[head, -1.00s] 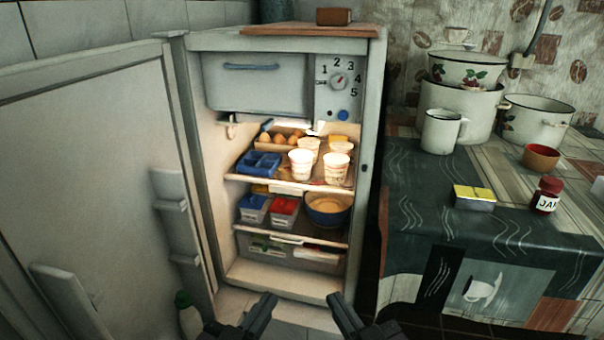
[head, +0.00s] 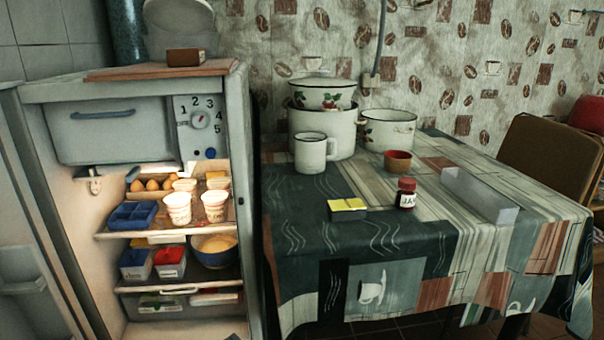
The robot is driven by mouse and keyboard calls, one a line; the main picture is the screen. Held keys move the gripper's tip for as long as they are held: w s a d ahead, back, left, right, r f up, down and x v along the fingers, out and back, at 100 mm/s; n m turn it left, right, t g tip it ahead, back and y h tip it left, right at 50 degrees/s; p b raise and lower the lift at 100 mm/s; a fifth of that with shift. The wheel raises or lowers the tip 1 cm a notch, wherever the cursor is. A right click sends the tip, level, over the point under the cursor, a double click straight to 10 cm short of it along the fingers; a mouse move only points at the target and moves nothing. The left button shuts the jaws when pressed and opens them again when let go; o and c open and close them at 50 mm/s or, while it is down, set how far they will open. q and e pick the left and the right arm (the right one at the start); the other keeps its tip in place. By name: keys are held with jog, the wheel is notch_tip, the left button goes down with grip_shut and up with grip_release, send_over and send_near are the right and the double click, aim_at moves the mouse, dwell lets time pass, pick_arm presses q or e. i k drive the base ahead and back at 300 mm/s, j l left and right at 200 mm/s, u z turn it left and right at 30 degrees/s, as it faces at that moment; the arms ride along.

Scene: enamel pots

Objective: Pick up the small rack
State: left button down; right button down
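A small pale grey rack (head: 480,196), long and trough-like, lies on the patterned tablecloth at the right part of the table (head: 400,262). It stands apart, to the right of the red jam jar (head: 406,194). Nothing holds it. Neither of my grippers is in the head view now, so whether they are open or shut does not show.
The open fridge (head: 150,85) stands at left, with a blue compartment tray (head: 132,215), cups and bins inside. A yellow-topped box (head: 347,209), white mug (head: 312,153), red bowl (head: 397,161) and pots share the table. A brown chair (head: 548,160) stands behind its right end.

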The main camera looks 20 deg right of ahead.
aim_at(493, 206)
jog(key=z, duration=1.7)
jog(key=i+l, duration=0.2)
jog(key=l, duration=0.15)
jog(key=i+l, duration=0.45)
jog(key=l, duration=0.25)
